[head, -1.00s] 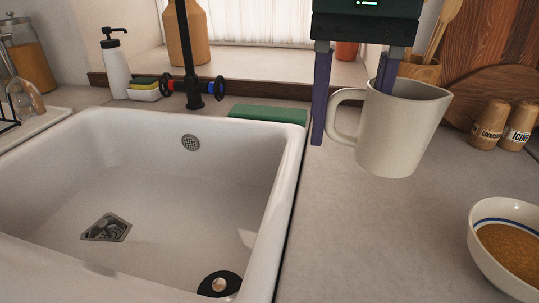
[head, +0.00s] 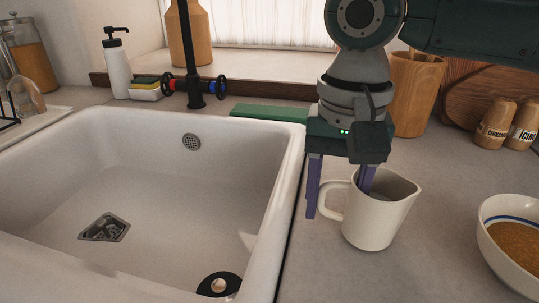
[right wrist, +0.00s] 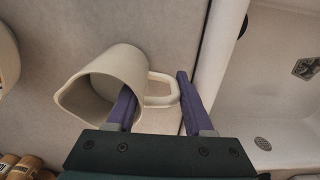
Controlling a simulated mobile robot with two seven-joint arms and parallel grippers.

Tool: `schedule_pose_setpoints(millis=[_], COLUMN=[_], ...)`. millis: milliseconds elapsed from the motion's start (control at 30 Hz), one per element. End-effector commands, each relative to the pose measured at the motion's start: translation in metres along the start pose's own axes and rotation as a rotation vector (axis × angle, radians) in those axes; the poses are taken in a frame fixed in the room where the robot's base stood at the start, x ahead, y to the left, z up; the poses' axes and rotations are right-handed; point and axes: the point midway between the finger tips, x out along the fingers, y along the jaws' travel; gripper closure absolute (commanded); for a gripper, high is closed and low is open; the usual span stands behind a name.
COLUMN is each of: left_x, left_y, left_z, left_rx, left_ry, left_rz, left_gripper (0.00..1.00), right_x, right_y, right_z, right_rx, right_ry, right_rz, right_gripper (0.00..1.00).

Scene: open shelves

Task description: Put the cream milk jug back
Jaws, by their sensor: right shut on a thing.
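The cream milk jug (head: 375,220) is upright over the grey counter to the right of the sink, low at its surface; I cannot tell if its base touches. Its handle points left, towards the sink. My right gripper (head: 339,195) comes down from above, one purple finger inside the jug and the other outside beyond the handle, shut on the jug's handle side. The jug also shows in the right wrist view (right wrist: 130,68), with the gripper fingers (right wrist: 155,92) either side of its wall and handle. My left gripper is not in view.
The white sink (head: 283,190) is close on the left. A bowl of brown powder (head: 500,255) stands at the right. Wooden shakers (head: 495,122), a utensil pot (head: 415,95) and a green block (head: 268,112) are behind. Counter in front of the jug is clear.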

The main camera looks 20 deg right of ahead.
Motion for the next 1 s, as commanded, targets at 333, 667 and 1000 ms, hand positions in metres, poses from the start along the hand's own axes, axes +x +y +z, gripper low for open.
schedule_pose_setpoints(millis=[333,667,1000], left_x=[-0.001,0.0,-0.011], left_y=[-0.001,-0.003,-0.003], left_z=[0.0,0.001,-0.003], left_rx=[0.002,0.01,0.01], left_ry=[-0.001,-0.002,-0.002], left_rz=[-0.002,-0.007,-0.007], left_gripper=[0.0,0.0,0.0], right_x=[0.002,0.0,-0.063], right_y=[0.0,0.0,-0.001], right_z=[0.0,0.0,-0.001], right_rx=[0.0,0.0,0.0], right_ry=[0.0,0.001,0.002], right_rz=[-0.001,-0.001,-0.005], right_gripper=[0.23,0.18,0.18])
